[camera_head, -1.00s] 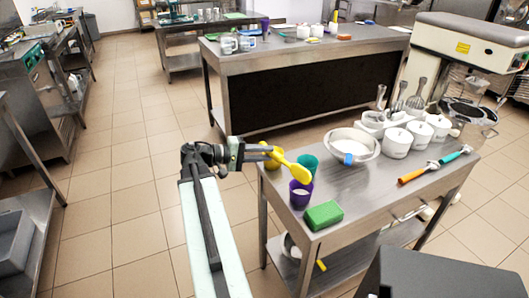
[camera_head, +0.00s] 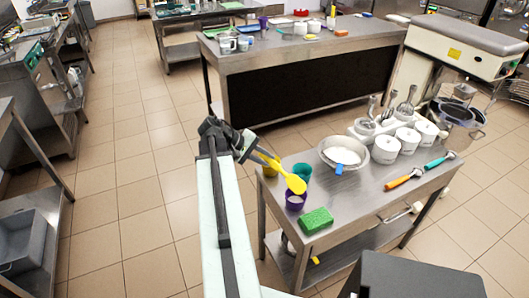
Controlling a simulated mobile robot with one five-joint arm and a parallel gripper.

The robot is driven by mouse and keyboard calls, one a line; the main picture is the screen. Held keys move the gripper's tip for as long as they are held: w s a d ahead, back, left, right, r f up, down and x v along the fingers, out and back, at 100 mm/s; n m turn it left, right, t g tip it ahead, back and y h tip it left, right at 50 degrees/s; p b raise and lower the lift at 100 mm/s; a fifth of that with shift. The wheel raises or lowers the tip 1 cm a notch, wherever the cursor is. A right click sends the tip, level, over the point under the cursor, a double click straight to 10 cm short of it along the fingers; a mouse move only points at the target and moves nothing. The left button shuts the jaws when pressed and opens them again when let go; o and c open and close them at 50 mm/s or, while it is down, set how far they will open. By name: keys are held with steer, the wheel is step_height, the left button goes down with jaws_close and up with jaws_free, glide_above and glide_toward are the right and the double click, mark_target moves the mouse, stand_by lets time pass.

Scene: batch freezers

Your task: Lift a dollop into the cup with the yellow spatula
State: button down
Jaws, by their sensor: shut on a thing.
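My gripper (camera_head: 261,156) is shut on the yellow spatula (camera_head: 291,180) and holds it at the left end of the steel table (camera_head: 350,212). The spatula's head is tilted down, in line with the top of the purple cup (camera_head: 296,202); I cannot tell whether it touches the cup. Something white shows inside the purple cup. A green cup (camera_head: 303,172) stands just behind the spatula head. A yellow cup (camera_head: 270,168) is partly hidden behind the spatula and gripper. A steel bowl (camera_head: 326,146) with white contents and a blue item (camera_head: 339,169) at its front stands to the right.
A green sponge (camera_head: 316,221) lies at the table's front left. An orange-handled tool (camera_head: 403,179) and a teal-handled tool (camera_head: 439,161) lie at the right. The table's middle front is clear.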

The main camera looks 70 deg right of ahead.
steer(key=t+y+p, duration=0.1)
steer(key=p, duration=0.1)
steer(key=d+r+t+y+p, duration=0.1)
steer(key=p, duration=0.1)
steer(key=shift+s+r+p, duration=0.3)
steer(key=shift+s+d+n+t+y+p, duration=0.1)
steer(key=shift+d+n+t+y+p, duration=0.15)
steer(key=shift+t+y+p, duration=0.2)
steer(key=t+y+p, duration=0.1)
steer(key=d+t+y+p, duration=0.1)
steer(key=shift+s+d+r+n+y, duration=0.15)
steer(key=shift+s+n+y, duration=0.1)
steer(key=shift+s+y, duration=0.15)
steer(key=shift+a+r+t+y+p, duration=0.3)
steer(key=shift+r+t+y+p, duration=0.2)
steer(key=shift+r+p, duration=0.35)
steer(key=shift+s+r, duration=0.1)
